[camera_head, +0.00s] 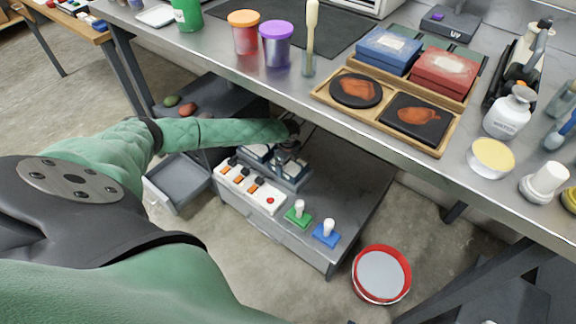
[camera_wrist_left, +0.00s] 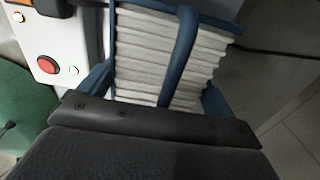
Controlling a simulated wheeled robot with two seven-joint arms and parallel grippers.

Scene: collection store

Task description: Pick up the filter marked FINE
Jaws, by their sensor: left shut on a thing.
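My left gripper (camera_head: 290,148) reaches in under the workbench from the left. It is over the low grey cabinet. In the left wrist view a filter (camera_wrist_left: 145,62) with pale pleats and a blue frame and bar fills the space in front of the gripper's dark palm. The gripper is shut on this filter. No FINE mark can be read on it. In the head view the arm and hand hide most of it. Pale-topped filter pieces (camera_head: 257,152) show beside the hand in a grey-blue holder (camera_head: 292,180). My right gripper is not in view.
A white panel (camera_head: 248,188) with switches and a red button lies just in front of the holder. Green (camera_head: 298,213) and blue (camera_head: 326,233) knobbed blocks stand on the cabinet. The workbench edge (camera_head: 395,155) overhangs. A red-rimmed bin (camera_head: 381,274) and grey tray (camera_head: 178,182) stand nearby.

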